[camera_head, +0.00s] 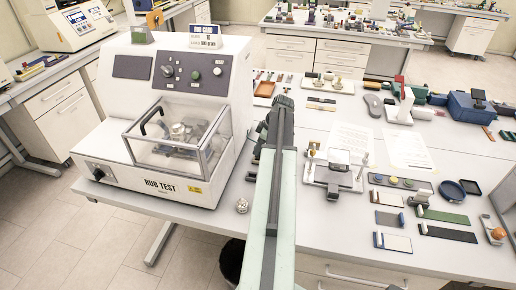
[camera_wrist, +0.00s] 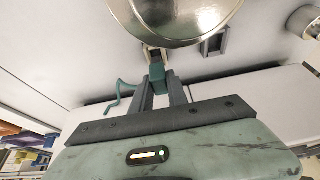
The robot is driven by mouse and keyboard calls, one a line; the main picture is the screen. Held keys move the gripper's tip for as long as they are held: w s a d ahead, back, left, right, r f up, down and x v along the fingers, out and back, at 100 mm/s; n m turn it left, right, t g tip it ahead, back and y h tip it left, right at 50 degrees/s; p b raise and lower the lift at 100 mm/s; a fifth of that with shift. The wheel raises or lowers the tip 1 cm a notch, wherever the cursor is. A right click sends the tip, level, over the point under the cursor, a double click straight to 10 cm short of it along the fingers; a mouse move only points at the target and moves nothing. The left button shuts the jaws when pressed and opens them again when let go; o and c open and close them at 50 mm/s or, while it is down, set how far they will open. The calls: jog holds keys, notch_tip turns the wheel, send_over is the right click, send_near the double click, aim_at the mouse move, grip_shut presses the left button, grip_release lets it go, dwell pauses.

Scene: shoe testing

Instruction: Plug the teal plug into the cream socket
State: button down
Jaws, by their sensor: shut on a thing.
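In the wrist view my gripper (camera_wrist: 160,84) is shut on the teal plug (camera_wrist: 157,72), and a teal cord (camera_wrist: 117,97) bends off to its left. Just beyond the plug's tip is a small cream opening with a brownish edge, which looks like the cream socket (camera_wrist: 149,52). The plug's front end overlaps it in the picture. I cannot tell whether the plug is touching it or inside it. In the head view my own arm hides the gripper, plug and socket beside the machine's right side.
A shiny metal dome (camera_wrist: 172,15) fills the top of the wrist view, close above the plug. A grey square frame (camera_wrist: 215,43) sits to its right. In the head view the white rub test machine (camera_head: 150,190) stands left of my arm, and papers (camera_head: 408,149) lie right.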

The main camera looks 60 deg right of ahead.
jog(key=shift+f, duration=0.15)
jog(key=shift+f+b, duration=0.3)
jog(key=shift+b, duration=0.15)
jog(key=shift+f+b, duration=0.95)
jog(key=c, duration=1.2)
grip_release()
jog(key=shift+r, duration=0.15)
jog(key=a+p+v, duration=0.1)
jog(key=p+v, duration=0.6)
jog(key=shift+s+d+r, duration=0.2)
jog(key=shift+d+r, duration=0.05)
jog(key=shift+d, duration=0.3)
